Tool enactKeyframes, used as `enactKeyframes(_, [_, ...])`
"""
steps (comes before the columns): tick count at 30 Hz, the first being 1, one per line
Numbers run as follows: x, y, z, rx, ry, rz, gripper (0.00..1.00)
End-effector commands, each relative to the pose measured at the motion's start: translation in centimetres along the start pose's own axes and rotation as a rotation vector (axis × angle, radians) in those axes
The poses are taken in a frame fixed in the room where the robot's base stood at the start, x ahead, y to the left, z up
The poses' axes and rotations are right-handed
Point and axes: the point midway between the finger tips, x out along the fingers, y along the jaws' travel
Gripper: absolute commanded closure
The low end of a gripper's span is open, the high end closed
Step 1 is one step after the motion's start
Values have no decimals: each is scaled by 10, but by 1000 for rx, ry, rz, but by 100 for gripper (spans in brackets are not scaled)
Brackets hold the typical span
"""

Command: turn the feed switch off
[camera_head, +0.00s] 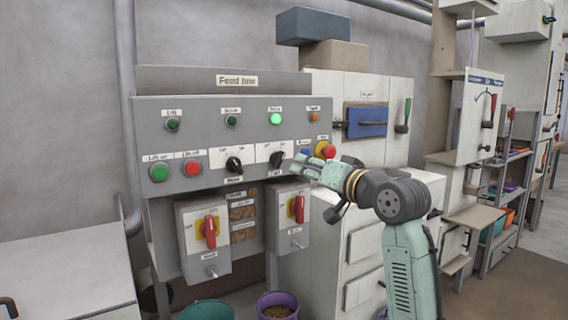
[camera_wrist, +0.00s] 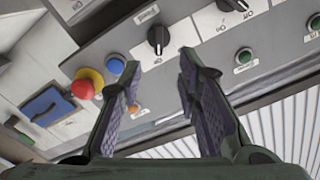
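The grey control panel (camera_head: 205,108) carries two black rotary switches. The right one (camera_head: 276,158) is nearest my gripper (camera_head: 299,162). In the wrist view this black knob (camera_wrist: 158,38) appears just beyond and between my fingertips, with a gap and no visible contact. My gripper (camera_wrist: 160,62) is open and empty. The other black knob (camera_head: 233,163) is to the left on the panel. The small labels under both knobs are too blurred to read surely. A green lamp (camera_head: 275,118) above the right knob is lit.
A red mushroom button (camera_head: 328,152) and a blue button (camera_wrist: 116,64) sit close beside the right knob. Two red-handled switch boxes (camera_head: 209,230) hang below the panel. Green and red push buttons (camera_head: 159,172) are at the panel's left. Buckets (camera_head: 277,302) stand below.

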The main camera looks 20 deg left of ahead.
Motion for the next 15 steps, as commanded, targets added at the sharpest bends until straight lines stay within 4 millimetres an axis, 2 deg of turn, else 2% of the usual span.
enactKeyframes(5, [16,1,-2,8,-8,2,69])
enactKeyframes(15, [80,0,-2,6,-7,3,69])
